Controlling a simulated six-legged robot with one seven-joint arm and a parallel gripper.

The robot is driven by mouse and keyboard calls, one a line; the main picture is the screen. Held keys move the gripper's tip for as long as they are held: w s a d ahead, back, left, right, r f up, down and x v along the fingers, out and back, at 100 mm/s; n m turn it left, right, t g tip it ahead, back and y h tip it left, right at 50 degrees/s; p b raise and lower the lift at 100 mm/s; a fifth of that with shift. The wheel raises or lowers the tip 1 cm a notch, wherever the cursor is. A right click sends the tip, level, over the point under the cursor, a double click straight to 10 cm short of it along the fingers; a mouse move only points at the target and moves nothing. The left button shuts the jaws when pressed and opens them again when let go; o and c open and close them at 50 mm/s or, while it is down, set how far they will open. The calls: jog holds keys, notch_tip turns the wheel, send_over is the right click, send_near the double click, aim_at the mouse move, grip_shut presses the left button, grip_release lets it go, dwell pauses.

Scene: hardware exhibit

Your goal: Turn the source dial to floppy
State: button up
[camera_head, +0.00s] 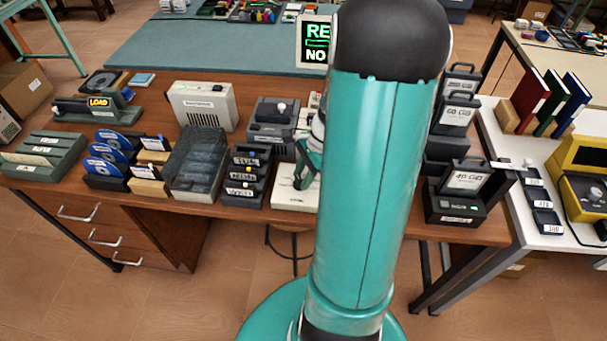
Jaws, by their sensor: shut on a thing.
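My gripper (302,178) points down over a pale flat panel (292,201) at the front middle of the wooden desk. Its teal fingers are small in the view and partly covered by my own arm. It is shut on what appears to be the source dial on that panel. The dial itself is hidden by the fingers, and its labels and pointer cannot be made out. The right part of the panel is behind my arm.
Close left of the panel are a black rack with labelled slots (245,178) and a grey bin (196,165). A dark device with a pale knob (270,125) stands behind. Dark cartridges (458,190) stand right of my arm. A lit sign (314,43) is further back.

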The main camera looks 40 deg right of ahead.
jog(key=n, duration=0.1)
jog(key=n+g, duration=0.1)
jog(key=n, duration=0.1)
jog(key=n+g, duration=0.1)
jog(key=n, duration=0.1)
jog(key=shift+w, duration=0.3)
jog(key=shift+n, duration=0.4)
jog(key=o, duration=1)
jog(key=shift+y, duration=0.3)
jog(key=v, duration=1.4)
jog(key=shift+w+a, duration=0.1)
